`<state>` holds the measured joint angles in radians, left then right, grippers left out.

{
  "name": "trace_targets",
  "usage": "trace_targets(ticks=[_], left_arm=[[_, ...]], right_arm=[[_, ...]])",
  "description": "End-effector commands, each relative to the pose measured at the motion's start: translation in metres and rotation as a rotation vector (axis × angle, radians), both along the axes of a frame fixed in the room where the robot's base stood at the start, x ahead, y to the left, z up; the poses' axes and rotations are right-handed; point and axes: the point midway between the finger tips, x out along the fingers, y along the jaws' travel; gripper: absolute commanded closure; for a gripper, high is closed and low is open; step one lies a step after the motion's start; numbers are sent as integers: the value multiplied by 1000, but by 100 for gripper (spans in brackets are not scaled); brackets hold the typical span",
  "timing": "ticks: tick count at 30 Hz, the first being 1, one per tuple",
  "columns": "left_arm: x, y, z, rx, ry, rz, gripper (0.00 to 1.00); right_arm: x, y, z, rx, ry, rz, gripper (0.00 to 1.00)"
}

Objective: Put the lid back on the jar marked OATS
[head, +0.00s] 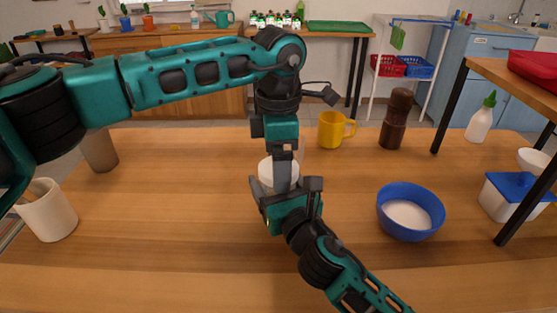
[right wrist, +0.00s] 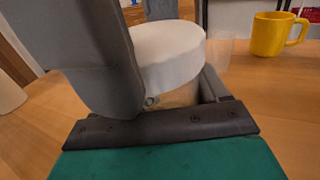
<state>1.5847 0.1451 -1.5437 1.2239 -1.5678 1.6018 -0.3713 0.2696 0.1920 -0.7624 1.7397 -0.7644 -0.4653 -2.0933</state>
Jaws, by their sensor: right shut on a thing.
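A round white lid (head: 265,171) shows mid-table in the head view, partly behind the grey fingers of my left gripper (head: 283,172), which points straight down. In the right wrist view the lid (right wrist: 168,55) is a thick white disc, slightly tilted in the picture, directly above a jar with beige contents (right wrist: 183,95). I cannot tell whether it is seated on the rim. My right gripper (head: 283,192) is shut around the jar, with a finger on either side. Whether the left fingers grip the lid is hidden. No OATS marking is visible.
A yellow mug (head: 332,130) and brown mill (head: 396,119) stand behind to the right. A blue bowl (head: 405,194) of white stuff is right, with a blue-lidded tub (head: 506,198) beyond. A white utensil pot (head: 48,212) and grey cup (head: 99,151) are left. The front table is clear.

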Motion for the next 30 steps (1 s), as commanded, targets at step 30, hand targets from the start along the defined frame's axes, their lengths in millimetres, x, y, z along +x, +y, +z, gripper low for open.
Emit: trace_targets(ticks=[30], left_arm=[[0, 0, 107, 0, -1, 2, 0]], right_arm=[[0, 0, -1, 0, 1, 0, 100]])
